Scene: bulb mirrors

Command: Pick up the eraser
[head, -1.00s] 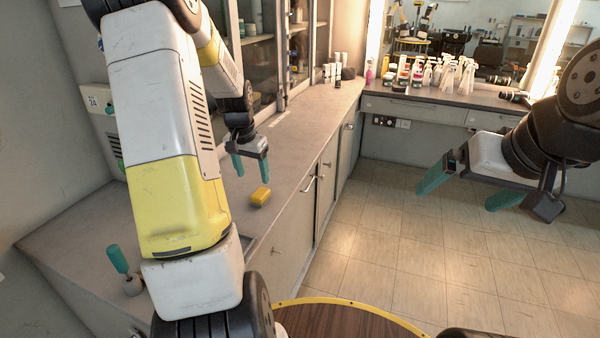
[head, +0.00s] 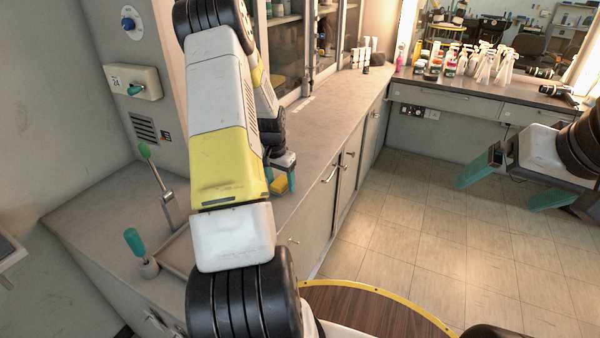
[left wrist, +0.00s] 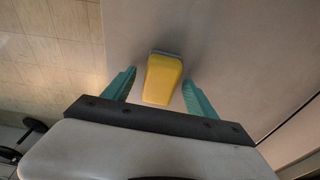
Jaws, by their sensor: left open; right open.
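The yellow eraser (head: 279,185) lies on the grey counter, partly hidden behind my left arm and gripper in the head view. In the left wrist view the eraser (left wrist: 162,80), yellow with a grey edge at its far end, lies between the two teal fingers. My left gripper (left wrist: 160,90) is open, with a gap on each side of the eraser. In the head view my left gripper (head: 281,182) is low over the counter near its front edge, partly covered by my arm. My right gripper (head: 515,185) is open and empty over the floor at the right.
The grey counter (head: 325,125) runs back along glass cabinets, with its front edge close to the eraser. Spray bottles (head: 485,65) stand on the far counter. The tiled floor (head: 400,230) is clear.

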